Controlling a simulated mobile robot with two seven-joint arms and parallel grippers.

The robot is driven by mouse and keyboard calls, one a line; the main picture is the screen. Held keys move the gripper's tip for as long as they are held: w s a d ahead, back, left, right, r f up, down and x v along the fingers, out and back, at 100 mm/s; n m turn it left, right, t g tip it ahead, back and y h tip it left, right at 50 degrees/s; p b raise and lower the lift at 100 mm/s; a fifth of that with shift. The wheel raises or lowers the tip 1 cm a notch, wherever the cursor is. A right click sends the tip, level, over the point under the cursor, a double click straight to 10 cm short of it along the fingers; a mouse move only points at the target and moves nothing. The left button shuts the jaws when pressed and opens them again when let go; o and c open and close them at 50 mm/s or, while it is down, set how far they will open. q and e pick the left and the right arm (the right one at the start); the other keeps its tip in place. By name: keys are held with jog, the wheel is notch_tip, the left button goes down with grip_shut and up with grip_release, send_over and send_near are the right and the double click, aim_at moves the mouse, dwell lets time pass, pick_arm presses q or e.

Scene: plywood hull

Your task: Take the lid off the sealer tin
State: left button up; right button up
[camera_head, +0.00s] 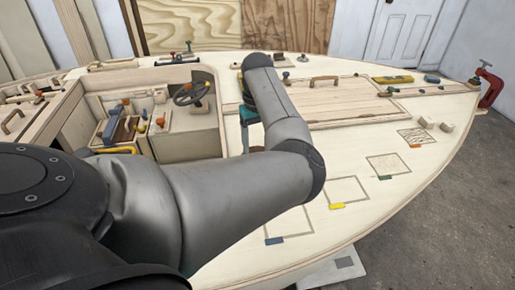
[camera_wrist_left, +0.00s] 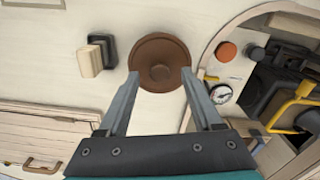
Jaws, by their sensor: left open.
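In the left wrist view a round brown lid (camera_wrist_left: 160,50) with a raised knob in its middle is seen from above. The body of the sealer tin under it is hidden. My left gripper (camera_wrist_left: 160,74) is open, with one finger at each side of the lid's near edge. I cannot tell whether the fingers touch it or how high they are above it. My right gripper is not in view.
Left of the lid stands a black and cream block (camera_wrist_left: 92,58). Right of it is the cockpit opening with a gauge (camera_wrist_left: 221,94) and a yellow bar (camera_wrist_left: 291,104).

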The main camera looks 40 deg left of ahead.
pick_arm(q)
jog(key=shift+f, duration=0.85)
jog(key=shift+c, duration=0.4)
grip_shut()
